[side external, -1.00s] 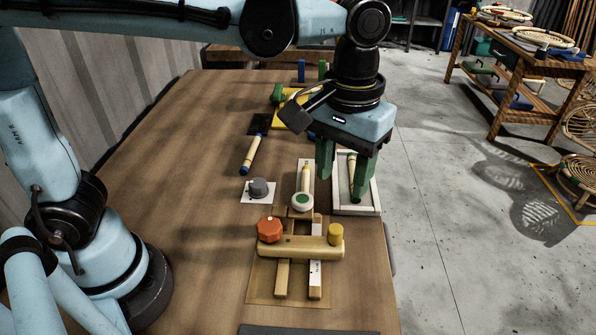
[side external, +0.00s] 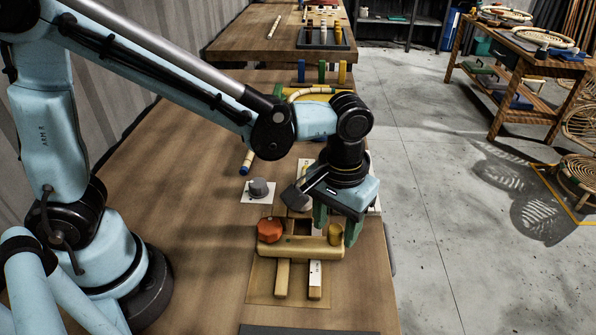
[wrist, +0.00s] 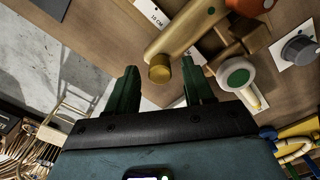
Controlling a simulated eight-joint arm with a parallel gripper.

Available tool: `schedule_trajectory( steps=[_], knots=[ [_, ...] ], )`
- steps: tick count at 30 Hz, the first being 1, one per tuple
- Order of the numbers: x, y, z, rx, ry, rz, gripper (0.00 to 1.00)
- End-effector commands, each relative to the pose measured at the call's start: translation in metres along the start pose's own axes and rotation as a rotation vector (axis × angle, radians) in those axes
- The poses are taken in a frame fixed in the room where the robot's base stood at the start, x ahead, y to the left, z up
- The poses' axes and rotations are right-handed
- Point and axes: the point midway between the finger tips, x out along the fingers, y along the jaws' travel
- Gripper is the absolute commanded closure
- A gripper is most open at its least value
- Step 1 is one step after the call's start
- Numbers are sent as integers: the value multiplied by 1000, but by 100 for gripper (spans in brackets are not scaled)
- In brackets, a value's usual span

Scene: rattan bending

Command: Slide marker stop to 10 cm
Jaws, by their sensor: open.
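A wooden crossbar (side external: 290,248), apparently the marker stop, lies across two wooden rails. It carries an orange faceted knob (side external: 270,230) at its left end and a short yellow peg (side external: 335,230) at its right end. The right rail (side external: 315,280) has a white marked strip; in the wrist view a white label (wrist: 155,18) ending in "CM" shows beside the bar. My gripper (side external: 337,232) is open over the bar's right end. In the wrist view the yellow peg (wrist: 159,72) lies between the lines of the green fingers (wrist: 160,80), near their tips; I cannot tell whether they touch it.
A grey knob (side external: 258,187) on a white plate stands left of the rails. A green-topped white round piece (wrist: 236,76) lies close to one finger in the wrist view. A pale tray (side external: 374,195) is mostly hidden behind my gripper.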

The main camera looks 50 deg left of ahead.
Motion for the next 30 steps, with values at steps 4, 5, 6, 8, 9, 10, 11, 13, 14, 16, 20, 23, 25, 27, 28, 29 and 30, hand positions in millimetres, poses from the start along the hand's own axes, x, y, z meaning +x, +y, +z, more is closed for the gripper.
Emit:
schedule_trajectory(
  steps=[4, 5, 6, 8, 9, 10, 11, 13, 14, 16, 20, 23, 25, 27, 28, 29, 30],
  knots=[
    [1, 0, 0, 0, 0, 0, 48],
    [1, 0, 0, 0, 0, 0, 48],
    [1, 0, 0, 0, 0, 0, 48],
    [1, 0, 0, 0, 0, 0, 50],
    [1, 0, 0, 0, 0, 0, 56],
    [1, 0, 0, 0, 0, 0, 60],
    [1, 0, 0, 0, 0, 0, 65],
    [1, 0, 0, 0, 0, 0, 76],
    [1, 0, 0, 0, 0, 0, 80],
    [1, 0, 0, 0, 0, 0, 91],
    [0, 0, 0, 0, 0, 0, 100],
    [0, 0, 0, 0, 0, 0, 100],
    [0, 0, 0, 0, 0, 0, 100],
    [0, 3, 4, 2, 0, 0, 100],
    [0, 5, 7, 3, 0, 0, 100],
    [0, 8, 10, 5, 0, 0, 100],
    [0, 12, 16, 6, 0, 0, 100]
  ],
)
